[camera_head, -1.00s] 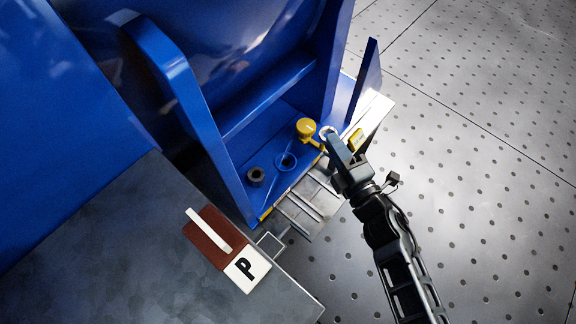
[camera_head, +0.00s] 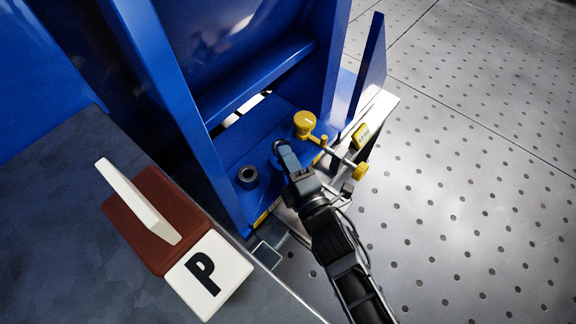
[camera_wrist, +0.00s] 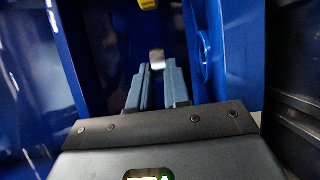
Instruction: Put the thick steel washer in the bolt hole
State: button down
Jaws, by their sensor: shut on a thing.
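The thick steel washer (camera_wrist: 157,57) shows as a small bright piece between the fingertips in the wrist view. My gripper (camera_head: 284,150) is shut on it, above the blue foot plate (camera_head: 233,160) of the motor housing. In the head view the fingers cover the washer and most of the bolt hole. In the wrist view a round rimmed hole (camera_wrist: 203,56) in the blue plate lies just right of the fingertips, with the washer beside it rather than over it. I cannot tell the height of the washer above the plate.
A dark hollow cylinder (camera_head: 248,177) stands on the foot plate left of my gripper. A yellow knob (camera_head: 305,122) and a rod with another yellow knob (camera_head: 360,171) are close at right. Blue upright walls flank the plate.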

jog(key=shift+f, duration=0.75)
jog(key=shift+f, duration=0.1)
jog(key=shift+f+b, duration=0.35)
jog(key=shift+b, duration=0.25)
jog(key=shift+f, duration=0.2)
jog(key=c, duration=1.1)
grip_release()
jog(key=shift+c, duration=0.2)
jog(key=shift+o, duration=0.2)
jog(key=shift+f, duration=0.1)
